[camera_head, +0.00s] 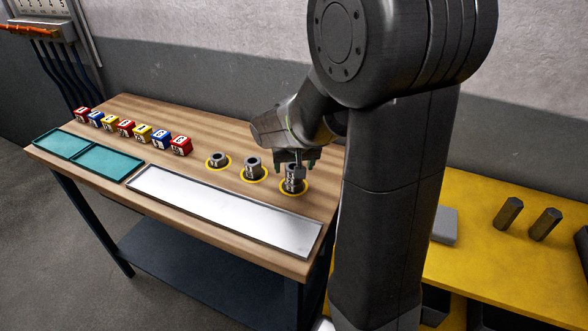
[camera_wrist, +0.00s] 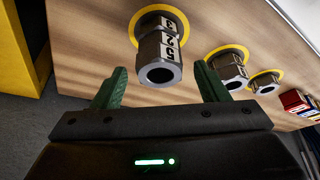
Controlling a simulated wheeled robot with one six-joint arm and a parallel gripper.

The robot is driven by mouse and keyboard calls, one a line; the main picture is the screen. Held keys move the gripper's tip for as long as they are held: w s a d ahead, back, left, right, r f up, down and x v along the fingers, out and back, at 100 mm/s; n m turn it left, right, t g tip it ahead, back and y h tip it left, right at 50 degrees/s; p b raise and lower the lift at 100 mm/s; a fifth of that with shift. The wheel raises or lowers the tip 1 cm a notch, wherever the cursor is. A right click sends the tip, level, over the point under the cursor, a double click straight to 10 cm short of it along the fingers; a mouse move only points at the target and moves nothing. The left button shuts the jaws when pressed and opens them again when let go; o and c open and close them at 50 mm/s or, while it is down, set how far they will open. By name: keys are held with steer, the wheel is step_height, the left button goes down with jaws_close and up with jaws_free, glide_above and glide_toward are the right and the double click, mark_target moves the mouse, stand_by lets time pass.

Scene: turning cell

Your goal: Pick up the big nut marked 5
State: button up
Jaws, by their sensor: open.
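A stack of grey metal nuts (camera_head: 292,186) stands on a yellow ring on the wooden bench, at the right of three such spots. It also shows in the wrist view (camera_wrist: 158,50), with white marked faces. The end nut nearest the camera (camera_wrist: 160,72) has an open bore and a mark that looks like a 5, turned and hard to read. My gripper (camera_head: 299,160) is over this stack. In the wrist view my gripper (camera_wrist: 160,68) has its green fingers apart, one to each side of the end nut, with nothing held. Part of the stack is hidden in the head view.
Two more nut stacks (camera_head: 254,170) (camera_head: 220,162) stand on yellow rings to the left. A silver tray (camera_head: 225,208) lies in front, with teal trays (camera_head: 108,162) farther left. Several numbered coloured blocks (camera_head: 125,128) line the back. A yellow bench (camera_head: 480,265) is at the right.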

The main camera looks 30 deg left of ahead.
steer(key=c, duration=1.2)
